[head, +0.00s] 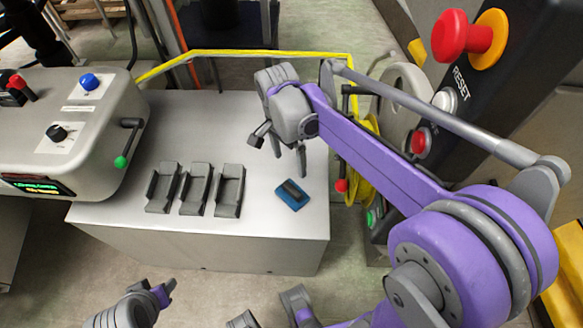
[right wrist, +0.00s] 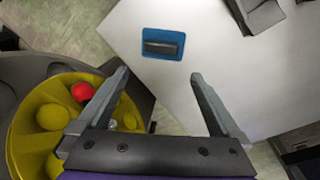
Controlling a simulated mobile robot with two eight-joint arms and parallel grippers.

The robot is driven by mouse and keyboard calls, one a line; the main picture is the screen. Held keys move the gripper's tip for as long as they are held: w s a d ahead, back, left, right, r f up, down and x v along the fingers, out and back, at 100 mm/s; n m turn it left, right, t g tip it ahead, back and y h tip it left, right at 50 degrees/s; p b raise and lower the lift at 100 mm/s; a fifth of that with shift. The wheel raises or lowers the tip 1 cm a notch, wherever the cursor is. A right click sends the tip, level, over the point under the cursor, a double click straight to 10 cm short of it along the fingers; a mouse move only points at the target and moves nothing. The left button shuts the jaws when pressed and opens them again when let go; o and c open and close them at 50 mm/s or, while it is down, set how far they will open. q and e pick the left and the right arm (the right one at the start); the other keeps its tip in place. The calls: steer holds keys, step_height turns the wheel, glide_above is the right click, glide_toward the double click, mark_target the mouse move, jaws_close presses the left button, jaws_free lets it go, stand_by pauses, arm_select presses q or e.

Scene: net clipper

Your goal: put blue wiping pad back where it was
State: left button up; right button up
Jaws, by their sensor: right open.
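The blue wiping pad (head: 292,195) with a dark grip block on top lies flat on the grey table (head: 250,245), near its right front corner. In the right wrist view the pad (right wrist: 174,34) lies ahead of the fingers, apart from them. My right gripper (head: 281,150) is open and empty above the table, behind the pad in the head view. In the right wrist view its fingers (right wrist: 160,76) are wide apart with nothing between them. Part of my left arm, at the bottom left of the head view, shows a purple piece; its jaw state is unclear.
Three dark grey holders (head: 196,188) stand in a row on the table, left of the pad. A machine box (head: 60,125) with knobs is at left. A black RESET panel (head: 480,110) is at right.

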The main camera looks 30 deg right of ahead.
steer(key=s+a+f+n+t, duration=0.1)
steer(key=s+f+n+t, duration=0.1)
steer(key=s+n, duration=0.4)
steer(key=s+a+f+n+t, duration=0.2)
steer(key=s+n+t, duration=0.2)
steer(key=s+n, duration=0.3)
steer(key=shift+s+a+f+n+t, duration=0.2)
steer(key=shift+s+n+t, duration=0.1)
steer(key=shift+n, duration=0.7)
